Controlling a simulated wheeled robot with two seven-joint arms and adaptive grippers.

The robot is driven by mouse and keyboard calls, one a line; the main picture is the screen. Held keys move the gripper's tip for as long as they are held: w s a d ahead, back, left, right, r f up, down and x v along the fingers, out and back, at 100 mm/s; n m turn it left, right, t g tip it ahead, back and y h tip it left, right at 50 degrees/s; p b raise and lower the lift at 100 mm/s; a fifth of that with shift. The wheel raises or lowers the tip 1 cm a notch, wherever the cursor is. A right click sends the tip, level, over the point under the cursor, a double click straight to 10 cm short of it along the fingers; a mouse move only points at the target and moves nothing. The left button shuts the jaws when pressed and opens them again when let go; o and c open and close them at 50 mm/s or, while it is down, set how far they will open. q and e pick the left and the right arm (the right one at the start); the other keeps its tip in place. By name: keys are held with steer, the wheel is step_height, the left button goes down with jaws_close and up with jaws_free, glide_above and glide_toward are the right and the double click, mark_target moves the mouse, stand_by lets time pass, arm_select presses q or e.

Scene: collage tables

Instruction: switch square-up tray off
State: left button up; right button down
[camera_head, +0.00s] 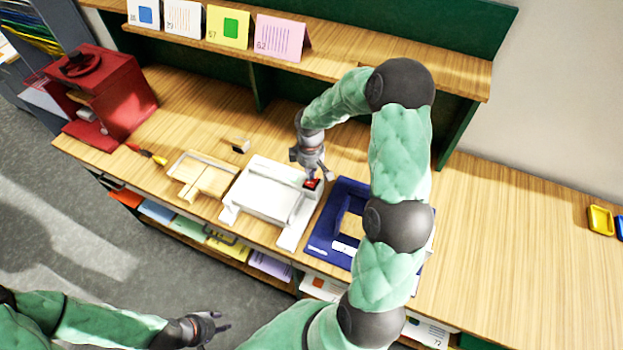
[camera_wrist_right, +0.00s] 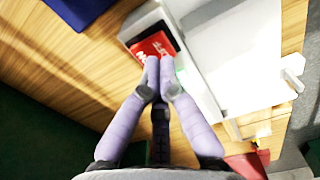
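The square-up tray (camera_head: 268,192) is a white, low-walled device on the bench. It also fills the upper right of the right wrist view (camera_wrist_right: 232,60). Its red rocker switch (camera_head: 311,185) sits in a dark frame at the tray's back right corner. The red switch also shows in the wrist view (camera_wrist_right: 150,47), partly behind my fingertips. My right gripper (camera_head: 318,177) is right at the switch, with its fingers drawn together and empty; I cannot tell whether they touch it. My left gripper (camera_head: 219,324) hangs low in front of the bench, away from everything; its finger opening is unclear.
A dark blue frame-like device (camera_head: 325,236) stands just right of the tray, partly behind my right arm. A wooden jig (camera_head: 203,176) is left of it, with a red machine (camera_head: 112,92) further left. A card shelf (camera_head: 335,62) overhangs the back. The bench's right side is mostly clear.

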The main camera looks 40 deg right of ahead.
steer(key=shift+f+b, duration=1.15)
steer(key=shift+f, duration=0.3)
stand_by(1.4)
steer(key=shift+r+p, duration=0.6)
steer(key=shift+r, duration=0.2)
steer(key=shift+r+p, duration=1.85)
steer(key=shift+r, duration=0.85)
